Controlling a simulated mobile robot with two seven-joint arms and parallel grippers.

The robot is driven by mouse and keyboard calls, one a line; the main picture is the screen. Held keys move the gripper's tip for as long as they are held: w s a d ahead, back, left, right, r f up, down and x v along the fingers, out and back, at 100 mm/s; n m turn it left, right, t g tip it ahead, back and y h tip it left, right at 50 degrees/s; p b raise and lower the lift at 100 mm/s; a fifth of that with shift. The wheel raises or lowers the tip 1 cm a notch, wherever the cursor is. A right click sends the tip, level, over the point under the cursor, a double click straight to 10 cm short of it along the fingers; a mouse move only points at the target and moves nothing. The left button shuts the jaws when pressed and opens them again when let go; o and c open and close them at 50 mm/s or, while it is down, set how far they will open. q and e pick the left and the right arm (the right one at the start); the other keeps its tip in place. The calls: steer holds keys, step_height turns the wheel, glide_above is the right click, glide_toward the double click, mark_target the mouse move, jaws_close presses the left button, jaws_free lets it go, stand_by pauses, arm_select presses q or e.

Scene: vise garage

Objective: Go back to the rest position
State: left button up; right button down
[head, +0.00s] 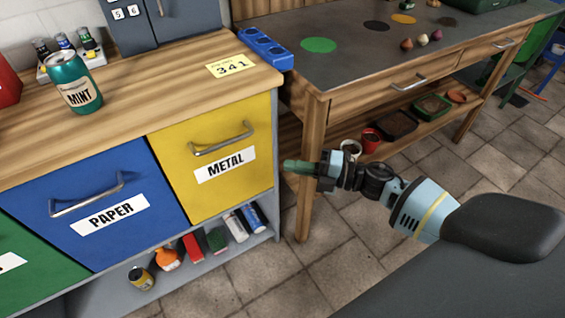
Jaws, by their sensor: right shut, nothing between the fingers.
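My right gripper (290,166) shows in the head view with green fingertips pointing left. It is shut and empty, in front of the gap between the bin cabinet and the workbench, just right of the yellow METAL drawer (214,155). It looks apart from the drawer front. My right arm (408,205) comes in from the lower right. My left gripper is not in view.
A green MINT can (72,84) stands on the wooden cabinet top (150,98). The blue PAPER drawer (98,205) and METAL drawer look shut. Several bottles and boxes stand on the low shelf (222,262). The workbench (350,62) is behind my gripper. Tiled floor (345,255) lies clear between.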

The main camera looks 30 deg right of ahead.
steer(key=shift+s+d, duration=0.1)
stand_by(0.3)
